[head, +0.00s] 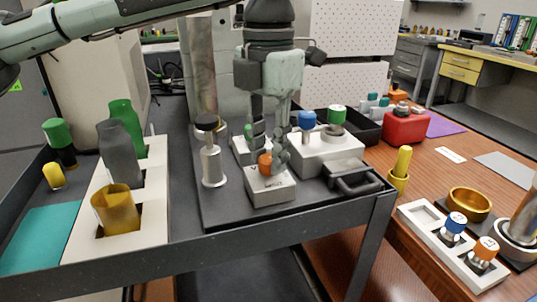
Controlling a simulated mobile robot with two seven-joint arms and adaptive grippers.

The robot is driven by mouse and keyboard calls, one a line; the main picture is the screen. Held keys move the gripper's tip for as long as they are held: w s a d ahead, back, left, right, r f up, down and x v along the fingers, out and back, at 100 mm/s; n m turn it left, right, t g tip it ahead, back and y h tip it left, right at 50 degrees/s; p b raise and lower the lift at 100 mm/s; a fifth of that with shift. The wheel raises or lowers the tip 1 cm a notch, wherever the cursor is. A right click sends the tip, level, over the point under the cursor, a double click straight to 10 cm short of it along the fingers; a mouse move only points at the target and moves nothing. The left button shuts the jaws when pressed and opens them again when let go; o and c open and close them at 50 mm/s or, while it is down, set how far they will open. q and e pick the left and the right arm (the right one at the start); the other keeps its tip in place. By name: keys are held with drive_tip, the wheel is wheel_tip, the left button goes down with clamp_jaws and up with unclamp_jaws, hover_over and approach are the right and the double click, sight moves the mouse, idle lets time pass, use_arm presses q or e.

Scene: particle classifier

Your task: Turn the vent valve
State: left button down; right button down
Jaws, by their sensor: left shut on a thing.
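My left gripper (267,158) points straight down over the black-topped cart. Its fingers are shut on a small orange knob (265,168) on top of a light grey box (271,196), which looks like the vent valve. The fingers partly hide the knob, so its turn angle cannot be told. Behind it, a larger pale box (327,160) carries a blue knob (307,119) and a green knob (336,113). My right gripper is not in view.
A steel cylinder with a black knob (213,166) stands close left of the gripper. A white rack (88,232) holds green, grey and amber vessels at the left. A black handle (357,181) lies right. The wooden bench (430,180) holds a red container (404,128) and a white tray (423,220).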

use_arm(q)
drive_tip(key=m, duration=0.2)
drive_tip(key=shift+m, duration=0.4)
drive_tip(key=m, duration=0.2)
drive_tip(key=shift+m+b, duration=0.35)
drive_tip(key=shift+m, duration=0.05)
drive_tip(key=m, duration=0.3)
drive_tip(key=shift+m, duration=0.7)
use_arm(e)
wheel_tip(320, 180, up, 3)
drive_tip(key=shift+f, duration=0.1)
use_arm(q)
drive_tip(key=shift+r+m, duration=0.1)
drive_tip(key=shift+m, duration=0.2)
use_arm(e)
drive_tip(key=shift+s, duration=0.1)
use_arm(q)
drive_tip(key=c, duration=1.2)
unclamp_jaws()
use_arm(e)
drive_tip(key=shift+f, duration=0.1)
